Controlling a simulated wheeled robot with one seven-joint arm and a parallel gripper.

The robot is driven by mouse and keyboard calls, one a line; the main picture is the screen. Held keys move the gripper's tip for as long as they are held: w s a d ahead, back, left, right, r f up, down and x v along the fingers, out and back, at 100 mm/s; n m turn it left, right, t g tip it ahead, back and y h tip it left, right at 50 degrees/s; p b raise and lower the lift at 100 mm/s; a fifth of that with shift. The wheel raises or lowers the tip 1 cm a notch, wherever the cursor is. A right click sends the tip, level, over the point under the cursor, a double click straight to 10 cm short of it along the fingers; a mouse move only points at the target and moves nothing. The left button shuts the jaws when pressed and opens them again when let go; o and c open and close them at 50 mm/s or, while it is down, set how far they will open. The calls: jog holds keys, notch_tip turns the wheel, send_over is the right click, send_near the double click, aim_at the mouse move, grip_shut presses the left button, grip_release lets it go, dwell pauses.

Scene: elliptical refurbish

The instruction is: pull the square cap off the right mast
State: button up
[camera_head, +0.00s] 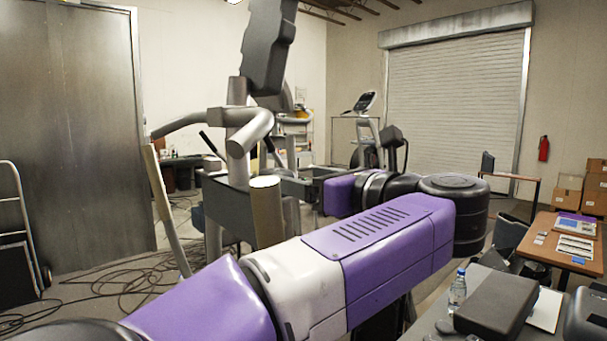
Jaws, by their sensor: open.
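A grey elliptical machine (238,135) stands left of centre, with a dark console on top and silver curved handlebars. A short tan upright cylinder (267,212) stands at its front right; I cannot tell whether it is a mast. I cannot make out a square cap or clearly pick out the right mast. My purple and white arm crosses the foreground and bends back at a black joint on the right. Its far part runs left behind the near link, toward the machine. I cannot make out my gripper.
Cables (120,275) lie on the floor at left, near a hand truck (18,225). At lower right a grey table holds a water bottle (457,290) and a black case (495,303). A wooden desk (560,243) and cardboard boxes (568,190) stand behind it.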

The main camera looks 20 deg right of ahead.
aim_at(276, 170)
jog(key=shift+w+a+r, duration=0.25)
jog(key=shift+w+a, duration=0.1)
jog(key=shift+a, duration=0.05)
jog(key=shift+p+x, duration=1.3)
jog(key=shift+x, duration=2.2)
grip_shut()
